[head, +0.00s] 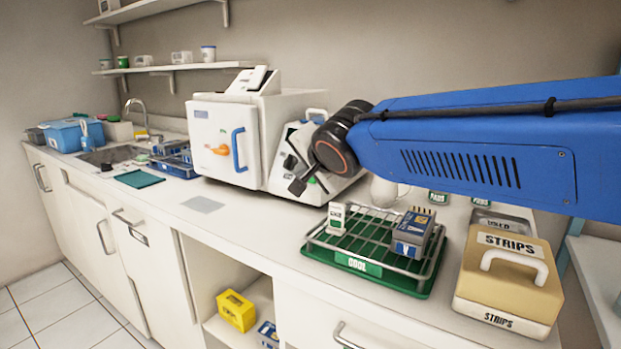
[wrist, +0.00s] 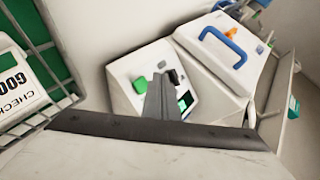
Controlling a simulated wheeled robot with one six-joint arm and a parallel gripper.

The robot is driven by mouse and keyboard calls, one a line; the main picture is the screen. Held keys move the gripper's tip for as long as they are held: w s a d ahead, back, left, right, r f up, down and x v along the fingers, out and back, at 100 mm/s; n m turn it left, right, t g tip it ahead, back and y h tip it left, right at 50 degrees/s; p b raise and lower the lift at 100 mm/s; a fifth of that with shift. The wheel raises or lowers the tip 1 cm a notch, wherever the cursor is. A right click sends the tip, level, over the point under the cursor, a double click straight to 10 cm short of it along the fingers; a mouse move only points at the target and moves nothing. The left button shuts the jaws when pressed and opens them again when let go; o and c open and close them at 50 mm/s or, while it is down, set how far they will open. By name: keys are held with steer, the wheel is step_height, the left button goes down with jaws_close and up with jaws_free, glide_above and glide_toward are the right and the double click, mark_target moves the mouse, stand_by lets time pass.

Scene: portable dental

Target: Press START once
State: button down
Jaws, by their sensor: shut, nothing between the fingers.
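A white control unit (head: 335,186) with a sloped front panel stands right of the white sterilizer (head: 225,140). In the wrist view the panel (wrist: 122,72) shows a green button (wrist: 140,85), dark controls and a partly covered green-lit area. No START label is readable. My gripper (head: 297,187) is shut and empty in front of the panel's lower part. In the wrist view my gripper (wrist: 160,82) covers the middle of the panel, with the green button just left of its tips. I cannot tell whether the tips touch the panel.
A green tray with a wire rack (head: 352,262) holds a small white box and a blue-grey pack. A beige STRIPS box (head: 503,283) stands at the right.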

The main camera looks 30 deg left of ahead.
steer(key=shift+w+d+f, duration=0.1)
steer(key=shift+w+f, duration=0.2)
steer(key=shift+w, duration=0.2)
steer(key=shift+w+f, duration=0.3)
steer(key=shift+w, duration=0.2)
stand_by(1.4)
steer(key=shift+w+f, duration=0.2)
steer(key=shift+w, duration=0.2)
steer(key=shift+w+f, duration=0.2)
steer(key=shift+w, duration=0.15)
stand_by(1.1)
steer(key=shift+s, duration=0.1)
steer(key=shift+s+r, duration=0.45)
steer(key=shift+s, duration=0.2)
steer(key=shift+s+a+r, duration=0.1)
steer(key=shift+s+r, duration=0.3)
steer(key=shift+s, duration=0.3)
steer(key=shift+s+a+r, duration=0.1)
steer(key=shift+s+r, duration=0.35)
steer(key=shift+s, duration=0.3)
steer(key=shift+s+r, duration=0.4)
steer(key=shift+s, duration=0.3)
